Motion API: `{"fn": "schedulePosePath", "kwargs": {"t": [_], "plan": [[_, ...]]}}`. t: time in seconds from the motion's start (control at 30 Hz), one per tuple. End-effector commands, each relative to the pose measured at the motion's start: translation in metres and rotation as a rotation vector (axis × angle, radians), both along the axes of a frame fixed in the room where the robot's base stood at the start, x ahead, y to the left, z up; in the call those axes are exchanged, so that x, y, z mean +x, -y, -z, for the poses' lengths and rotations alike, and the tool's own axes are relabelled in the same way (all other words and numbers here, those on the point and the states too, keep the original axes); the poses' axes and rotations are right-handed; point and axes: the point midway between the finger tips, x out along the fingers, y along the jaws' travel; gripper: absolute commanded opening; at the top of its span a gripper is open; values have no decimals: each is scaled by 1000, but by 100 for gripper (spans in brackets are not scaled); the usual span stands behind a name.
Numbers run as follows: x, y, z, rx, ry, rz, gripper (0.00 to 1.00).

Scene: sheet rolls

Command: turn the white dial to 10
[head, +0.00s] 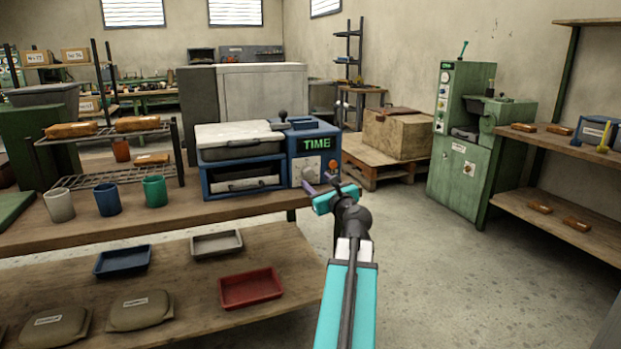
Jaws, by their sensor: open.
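A blue machine (240,172) with a pale lid stands at the right end of the wooden bench. Its right-hand panel has a display (317,144) reading TIME in green letters. Below the display is a round white dial (309,173), small and partly hidden by my gripper; its marks and setting are too small to read. A small red-orange knob (333,166) sits to its right. My gripper (321,183) is open and empty, with its purple fingers in front of the lower panel, close to the dial. I cannot tell whether a finger touches it.
Grey, blue and green cups (108,198) and a wire rack (108,158) stand left of the machine. Trays (250,288) lie on the lower shelf. A cardboard box (397,134) on a pallet and a green machine (466,160) stand behind right. The floor at right is clear.

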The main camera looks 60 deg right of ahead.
Motion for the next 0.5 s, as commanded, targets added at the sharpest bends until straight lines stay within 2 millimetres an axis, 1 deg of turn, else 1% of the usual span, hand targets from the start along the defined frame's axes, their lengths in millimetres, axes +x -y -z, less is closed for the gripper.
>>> {"fn": "schedulePosePath", "kwargs": {"t": [0.1,0.5], "plan": [[10,8,0,0,1,-1,51],[38,29,0,0,0,0,51]]}}
